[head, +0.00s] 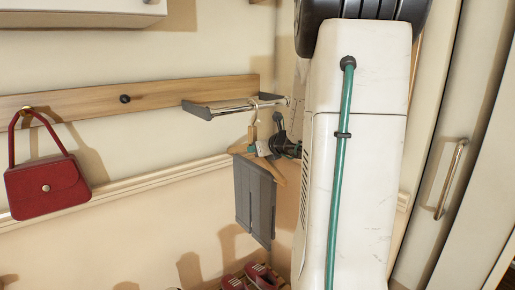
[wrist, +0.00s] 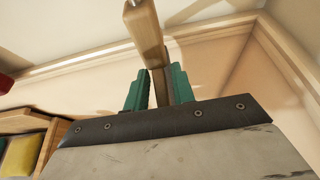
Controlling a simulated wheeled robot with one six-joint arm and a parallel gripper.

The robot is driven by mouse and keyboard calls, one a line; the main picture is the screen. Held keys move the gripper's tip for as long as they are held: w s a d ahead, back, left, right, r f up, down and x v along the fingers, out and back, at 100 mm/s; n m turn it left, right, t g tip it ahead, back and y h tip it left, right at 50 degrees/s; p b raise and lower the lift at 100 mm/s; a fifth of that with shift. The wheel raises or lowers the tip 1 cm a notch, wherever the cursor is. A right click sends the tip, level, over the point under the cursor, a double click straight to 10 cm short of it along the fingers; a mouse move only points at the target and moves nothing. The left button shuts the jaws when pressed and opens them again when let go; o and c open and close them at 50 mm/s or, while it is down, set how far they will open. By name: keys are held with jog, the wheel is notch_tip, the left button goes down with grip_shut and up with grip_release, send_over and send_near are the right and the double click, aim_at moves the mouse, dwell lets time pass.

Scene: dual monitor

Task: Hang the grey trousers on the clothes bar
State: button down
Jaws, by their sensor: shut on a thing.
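The grey trousers (head: 255,200) hang folded from a wooden hanger (head: 278,176) in the head view. My gripper (head: 263,147) is shut on the hanger's upper wooden part, just below its hook. In the wrist view, the green fingers (wrist: 158,88) stand either side of the wooden hanger (wrist: 146,30). The hanger's metal hook (head: 254,106) overlaps the clothes bar (head: 232,107) in the head view; I cannot tell whether it rests over the bar.
The bar juts from a wooden wall rail (head: 160,93). A red handbag (head: 47,188) hangs from a peg at left; another dark peg (head: 125,99) is empty. Red shoes (head: 258,276) sit on a rack below the trousers. A door with a handle (head: 450,178) stands at right.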

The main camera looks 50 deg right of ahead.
jog(key=c, duration=1.1)
grip_release()
jog(key=v, duration=0.7)
jog(key=shift+s+a+r, duration=0.1)
jog(key=shift+s+a, duration=0.05)
jog(key=shift+s, duration=0.2)
